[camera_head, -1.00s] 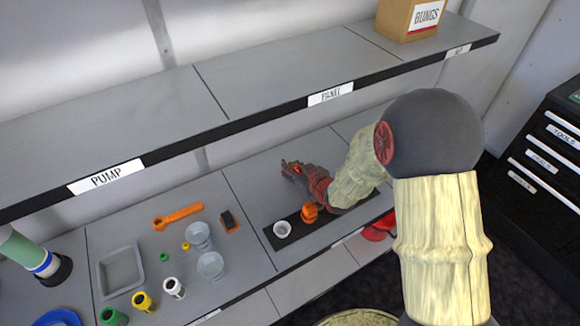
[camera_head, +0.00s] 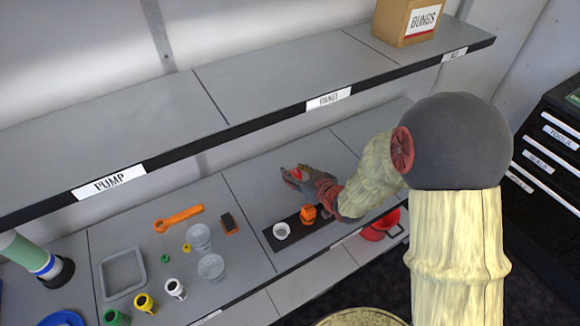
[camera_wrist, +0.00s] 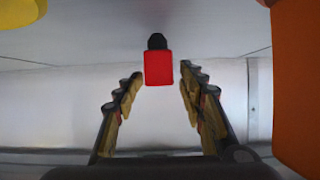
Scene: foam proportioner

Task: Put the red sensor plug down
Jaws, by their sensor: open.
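The red sensor plug (camera_wrist: 158,69) shows in the wrist view as a red block with a black end, ahead of my fingertips and in line with the space between them. My gripper (camera_wrist: 160,90) is open, with a gap on each side of the plug; neither finger appears to touch it. In the head view my gripper (camera_head: 291,174) is low over the lower shelf (camera_head: 262,178), behind the dark strip. A small red patch shows at its fingers, probably the plug. Its contact with the shelf is hard to make out.
The dark strip (camera_head: 290,239) holds a white cup (camera_head: 281,231) and an orange fitting (camera_head: 308,214), close to my wrist. The upper shelf (camera_head: 265,91) overhangs behind. Clear cups (camera_head: 198,237) and an orange wrench (camera_head: 178,218) lie left. A red pot (camera_head: 380,224) is at right.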

